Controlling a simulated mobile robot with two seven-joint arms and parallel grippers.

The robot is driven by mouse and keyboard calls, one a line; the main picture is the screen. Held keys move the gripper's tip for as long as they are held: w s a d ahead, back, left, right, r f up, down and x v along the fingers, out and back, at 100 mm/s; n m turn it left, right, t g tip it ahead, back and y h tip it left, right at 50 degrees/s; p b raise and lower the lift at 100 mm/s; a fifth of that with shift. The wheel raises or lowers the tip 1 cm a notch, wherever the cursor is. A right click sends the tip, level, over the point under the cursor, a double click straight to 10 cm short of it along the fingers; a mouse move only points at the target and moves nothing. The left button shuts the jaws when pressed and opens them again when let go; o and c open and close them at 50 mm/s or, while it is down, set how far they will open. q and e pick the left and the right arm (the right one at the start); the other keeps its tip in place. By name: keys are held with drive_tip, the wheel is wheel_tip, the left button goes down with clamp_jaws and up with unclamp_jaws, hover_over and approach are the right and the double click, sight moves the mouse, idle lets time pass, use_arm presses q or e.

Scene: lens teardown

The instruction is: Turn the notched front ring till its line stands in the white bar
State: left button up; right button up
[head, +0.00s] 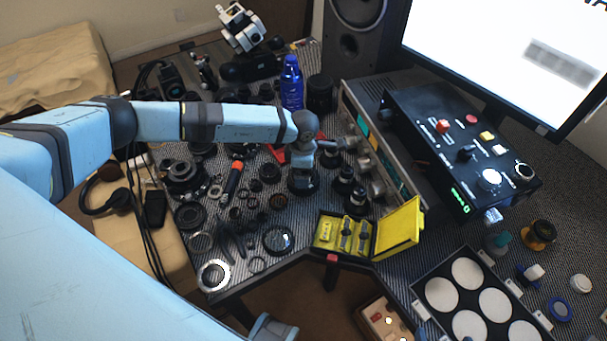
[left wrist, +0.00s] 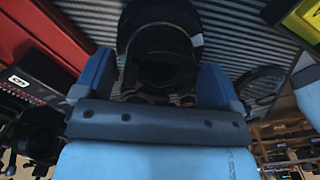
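A black lens barrel (head: 303,183) stands upright on the dark striped mat, under my left gripper (head: 304,160). In the left wrist view the lens (left wrist: 160,25) shows as dark nested rings, with a small pale mark (left wrist: 197,40) on its right side. The two blue fingers of my left gripper (left wrist: 157,80) are wide apart, one on each side of the lens's near part. I see no clear finger contact. The ring's notches and line cannot be made out.
A yellow open case (head: 325,251) lies at the mat's front right. A blue bottle (head: 291,85) stands behind the lens. An instrument box (head: 375,150) is to the right. Loose rings, including a bright one (head: 214,289), and an orange-handled tool (head: 232,178) lie left.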

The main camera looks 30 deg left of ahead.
use_arm(q)
drive_tip(key=shift+o, duration=0.4)
use_arm(e)
drive_tip(key=shift+r, duration=0.3)
drive_tip(key=shift+a, duration=0.1)
use_arm(q)
drive_tip(key=shift+r, duration=0.15)
